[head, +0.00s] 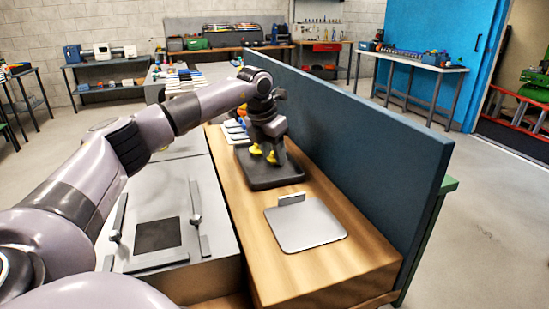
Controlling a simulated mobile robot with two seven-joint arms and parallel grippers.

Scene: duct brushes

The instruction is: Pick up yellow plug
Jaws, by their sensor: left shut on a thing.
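My left gripper (268,152) reaches down over a dark tray (285,177) on the wooden bench. It is shut on a yellow plug (272,157), of which small yellow parts show at the fingertips. A second yellow patch (256,149) shows just left of it, and I cannot tell if it is the same piece. The fingers hide most of the plug, and I cannot tell if it touches the tray. My right gripper is not in view.
A bare grey metal plate (305,226) with a raised back lip lies nearer on the bench. A tall blue-grey panel (360,140) runs along the bench's right side. White items (234,130) lie behind the tray. A grey fixture (158,236) stands at the left.

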